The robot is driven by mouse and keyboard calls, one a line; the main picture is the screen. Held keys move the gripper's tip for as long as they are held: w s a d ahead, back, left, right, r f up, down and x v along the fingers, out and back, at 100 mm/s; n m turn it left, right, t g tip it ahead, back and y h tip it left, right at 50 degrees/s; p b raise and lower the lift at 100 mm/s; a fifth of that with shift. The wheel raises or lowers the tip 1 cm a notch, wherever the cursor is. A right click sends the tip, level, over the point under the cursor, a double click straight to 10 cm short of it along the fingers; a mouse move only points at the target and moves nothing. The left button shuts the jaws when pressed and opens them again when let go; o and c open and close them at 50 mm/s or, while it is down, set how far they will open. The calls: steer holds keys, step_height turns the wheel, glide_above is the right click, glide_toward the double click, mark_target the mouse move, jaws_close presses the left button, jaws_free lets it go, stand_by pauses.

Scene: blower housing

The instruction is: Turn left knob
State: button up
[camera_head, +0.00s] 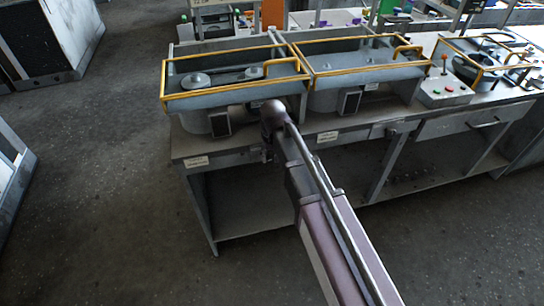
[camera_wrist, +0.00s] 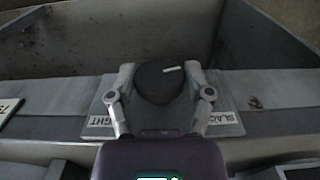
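In the wrist view a dark rounded knob (camera_wrist: 156,88) with a short white mark near its upper right edge sits on a grey plate (camera_wrist: 116,96). The mark points to the right. My gripper (camera_wrist: 160,72) has one finger on each side of the knob, very close to it. I cannot tell whether the fingers press on it. In the head view my wrist and arm hide the knob and the fingers at the front edge of the bench (camera_head: 228,156), below the left blower housing (camera_head: 200,100).
Partly covered labels stand left and right of the knob: "...GHT" (camera_wrist: 101,121) and "SLAC..." (camera_wrist: 222,117). Another yellow-railed housing (camera_head: 360,65) stands to the right. A control box with a red-topped lever (camera_head: 445,90) is further right. The floor (camera_head: 110,200) at left is clear.

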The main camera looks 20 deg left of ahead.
steer(key=c, duration=0.4)
steer(key=shift+a+t+h, duration=0.1)
steer(key=shift+t+h, duration=0.5)
steer(key=shift+h, duration=0.3)
steer(key=o, duration=1.1)
steer(key=shift+o, duration=0.2)
